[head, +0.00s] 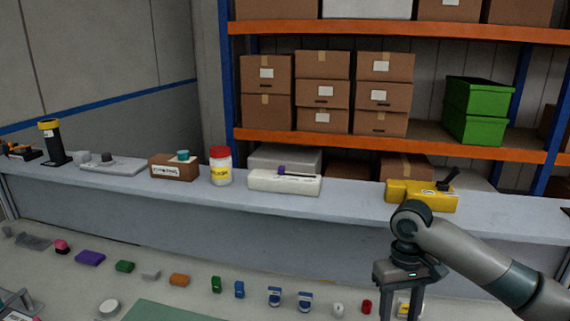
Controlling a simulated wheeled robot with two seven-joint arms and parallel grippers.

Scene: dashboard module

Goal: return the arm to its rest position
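My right arm (480,260) comes in from the right, with its wrist bent and the hand pointing down. My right gripper (401,304) is over the front table near the bottom edge. Its two fingers stand apart, and the picture edge cuts off their tips. A small yellow and white piece (404,309) shows between the fingers; I see no grip on it. My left arm cannot be made out in the view.
A yellow module with a black lever (421,195) stands on the grey ledge (350,204) behind the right wrist. Several small coloured parts, such as a red one (366,307), line the table. Boxes fill the back shelf (390,136).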

